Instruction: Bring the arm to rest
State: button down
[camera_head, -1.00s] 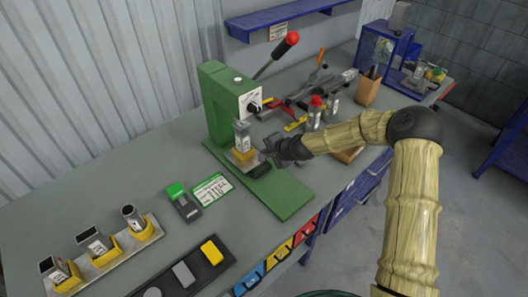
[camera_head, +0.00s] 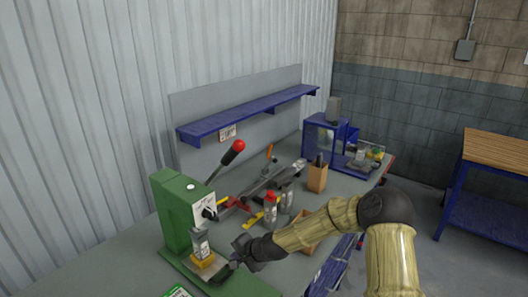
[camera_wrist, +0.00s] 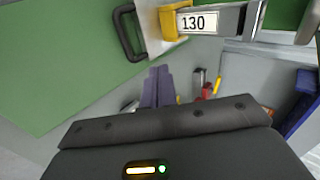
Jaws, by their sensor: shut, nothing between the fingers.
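My arm reaches in from the right in the head view. My gripper (camera_head: 238,256) is low over the bench, just right of the green press (camera_head: 176,215). In the wrist view the two dark fingers (camera_wrist: 157,86) lie together with nothing between them. A grey metal part in a yellow holder (camera_head: 203,260) sits on the press base, close to the left of my gripper. In the wrist view the yellow holder (camera_wrist: 173,22) and a label reading 130 (camera_wrist: 193,22) are at the top, apart from the fingers.
A red-topped bottle (camera_head: 270,210), a brown box (camera_head: 317,176) and a blue frame (camera_head: 322,135) stand farther along the bench. A blue shelf (camera_head: 250,113) is on the wall.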

jog(key=s+d+r+n+g+h, duration=0.1)
jog(key=s+d+r+n+h, duration=0.2)
jog(key=s+d, duration=0.9)
jog(key=s+d+r+n+g+h, duration=0.1)
jog(key=s+d+r+n+h, duration=0.2)
jog(key=s+d+r, duration=0.5)
jog(key=s+d+h, duration=0.1)
jog(key=s+d, duration=0.4)
jog(key=d, duration=0.1)
jog(key=shift+s+d+r+n+g+h, duration=0.2)
jog(key=shift+d+n+g+h, duration=0.1)
jog(key=shift+d, duration=0.05)
